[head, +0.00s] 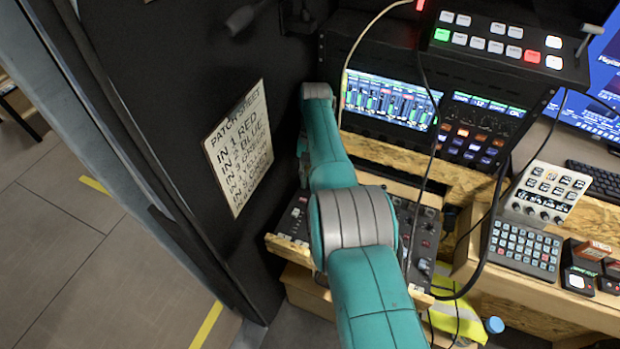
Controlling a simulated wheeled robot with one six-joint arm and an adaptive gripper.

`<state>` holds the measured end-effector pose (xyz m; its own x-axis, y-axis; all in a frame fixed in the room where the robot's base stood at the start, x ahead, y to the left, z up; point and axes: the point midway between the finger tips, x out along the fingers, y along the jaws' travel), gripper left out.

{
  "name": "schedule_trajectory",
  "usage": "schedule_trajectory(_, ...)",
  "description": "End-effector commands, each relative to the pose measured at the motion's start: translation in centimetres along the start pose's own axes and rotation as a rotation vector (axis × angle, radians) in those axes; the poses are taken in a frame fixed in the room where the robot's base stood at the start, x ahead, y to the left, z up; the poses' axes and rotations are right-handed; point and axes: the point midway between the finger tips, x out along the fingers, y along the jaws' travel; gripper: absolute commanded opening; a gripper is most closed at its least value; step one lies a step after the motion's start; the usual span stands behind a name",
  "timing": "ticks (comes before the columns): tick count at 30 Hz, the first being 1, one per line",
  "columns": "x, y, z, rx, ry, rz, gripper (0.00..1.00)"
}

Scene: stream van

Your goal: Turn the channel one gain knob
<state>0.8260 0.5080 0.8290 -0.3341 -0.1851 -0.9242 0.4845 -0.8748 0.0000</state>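An audio mixer panel with small knobs (426,222) lies on a wooden shelf in the lower middle of the head view. My teal arm crosses over it and hides its middle. A strip of the panel with small controls shows left of my arm, and a wider part shows to the right. I cannot single out the channel one gain knob; it is hidden or too small to tell. My gripper is not in view; the far part of my arm bends down behind the nearer links.
A patch sheet (238,147) reading "IN 1 RED", "IN 2 BLUE" hangs on the dark wall at left. A lit rack screen (388,101) and a button switcher (497,45) stand behind. Black cables (487,215) hang right of the mixer. Keypads (524,249) sit at right.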

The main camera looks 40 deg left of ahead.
Motion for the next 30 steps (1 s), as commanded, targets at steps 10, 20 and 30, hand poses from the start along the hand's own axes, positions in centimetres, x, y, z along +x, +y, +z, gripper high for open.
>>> schedule_trajectory(10, 0.02, 0.0, 0.01, 0.002, -0.001, -0.001, 0.42)
schedule_trajectory(20, 0.16, 0.16, -0.02, 0.135, 0.0, -0.058, 0.42)
schedule_trajectory(30, 0.14, 0.32, 0.06, 0.441, -0.001, -0.183, 0.42)
